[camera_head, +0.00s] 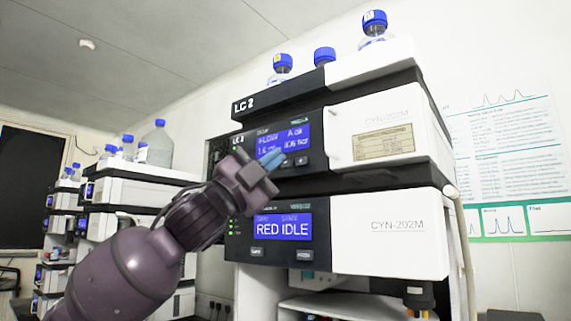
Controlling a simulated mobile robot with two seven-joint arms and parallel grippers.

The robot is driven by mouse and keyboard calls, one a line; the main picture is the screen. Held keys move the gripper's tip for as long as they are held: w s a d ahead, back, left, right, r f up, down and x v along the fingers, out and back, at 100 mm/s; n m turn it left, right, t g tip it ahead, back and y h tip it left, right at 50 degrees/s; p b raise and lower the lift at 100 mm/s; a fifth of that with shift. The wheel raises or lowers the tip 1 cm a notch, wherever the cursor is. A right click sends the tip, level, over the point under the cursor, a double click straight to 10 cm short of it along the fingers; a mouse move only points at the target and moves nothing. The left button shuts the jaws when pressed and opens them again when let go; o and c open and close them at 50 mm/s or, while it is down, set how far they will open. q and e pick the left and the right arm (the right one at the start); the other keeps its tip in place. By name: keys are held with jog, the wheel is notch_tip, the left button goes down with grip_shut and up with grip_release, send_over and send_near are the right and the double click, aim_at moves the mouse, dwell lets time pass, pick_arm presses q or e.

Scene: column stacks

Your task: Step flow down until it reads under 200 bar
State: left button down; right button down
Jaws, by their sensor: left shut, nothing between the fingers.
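The upper module of the stack labelled LC 2 has a blue display (296,133) showing "FLOW" at left and a second reading at right; the small digits are too blurred to read surely. Small buttons (301,160) sit below that display. My right gripper is not in view.
The lower module's display (283,227) reads "RED IDLE", with two buttons below it. Blue-capped bottles (374,27) stand on top of the stack. Another instrument stack (125,190) with bottles stands at left. A poster (508,150) hangs on the right wall.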

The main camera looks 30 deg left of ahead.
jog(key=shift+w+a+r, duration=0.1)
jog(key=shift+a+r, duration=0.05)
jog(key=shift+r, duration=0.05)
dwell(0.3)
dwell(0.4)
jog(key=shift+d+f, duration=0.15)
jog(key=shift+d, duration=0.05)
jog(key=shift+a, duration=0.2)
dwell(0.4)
pick_arm(q)
jog(key=shift+w+h, duration=0.3)
jog(key=shift+w, duration=0.1)
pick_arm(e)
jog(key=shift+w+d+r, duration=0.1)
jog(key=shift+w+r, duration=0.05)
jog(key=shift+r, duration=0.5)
pick_arm(q)
jog(key=shift+w+p, duration=0.1)
jog(key=shift+p, duration=0.2)
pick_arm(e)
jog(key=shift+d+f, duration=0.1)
